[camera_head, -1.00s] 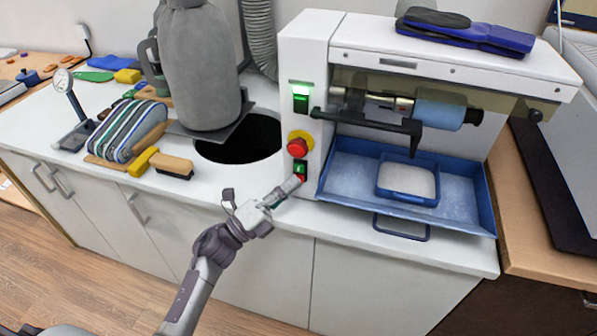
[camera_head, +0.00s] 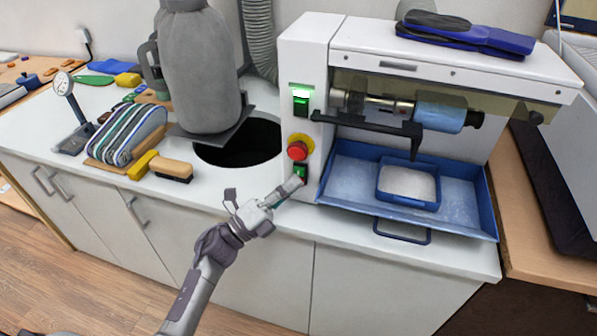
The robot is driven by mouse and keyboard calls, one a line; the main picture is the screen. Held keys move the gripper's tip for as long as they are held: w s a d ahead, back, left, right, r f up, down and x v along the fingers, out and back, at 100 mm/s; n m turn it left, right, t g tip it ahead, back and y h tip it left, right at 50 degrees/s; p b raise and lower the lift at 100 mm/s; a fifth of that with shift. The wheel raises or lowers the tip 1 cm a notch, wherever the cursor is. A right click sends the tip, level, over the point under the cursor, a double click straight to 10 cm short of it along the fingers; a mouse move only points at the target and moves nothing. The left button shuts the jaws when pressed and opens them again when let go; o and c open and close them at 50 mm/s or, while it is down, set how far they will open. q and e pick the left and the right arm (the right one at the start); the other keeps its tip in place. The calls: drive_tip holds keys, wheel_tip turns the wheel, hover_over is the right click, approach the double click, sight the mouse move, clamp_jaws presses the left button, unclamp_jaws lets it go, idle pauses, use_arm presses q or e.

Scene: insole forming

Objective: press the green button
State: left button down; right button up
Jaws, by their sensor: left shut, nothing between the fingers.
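The green button (camera_head: 301,171) is on the lower front left panel of the white machine (camera_head: 318,60), below a red emergency knob (camera_head: 297,151) on a yellow ring. A second green switch (camera_head: 301,104) sits higher on the same panel, under a lit green lamp. My left gripper (camera_head: 294,188) is shut and empty, its fingertips close to the lower green button from below left. I cannot tell whether they touch it. The fingertips hide the part just below the button. My right gripper is not in view.
A blue tray (camera_head: 466,217) with a smaller blue bin (camera_head: 408,203) stands right of the panel. A round dark hole (camera_head: 250,150) and a grey bag (camera_head: 200,70) are to the left. A brush (camera_head: 171,169) lies on the white counter.

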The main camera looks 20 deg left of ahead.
use_arm(q)
drive_tip(key=shift+w, duration=0.1)
idle(0.6)
drive_tip(key=shift+w, duration=0.35)
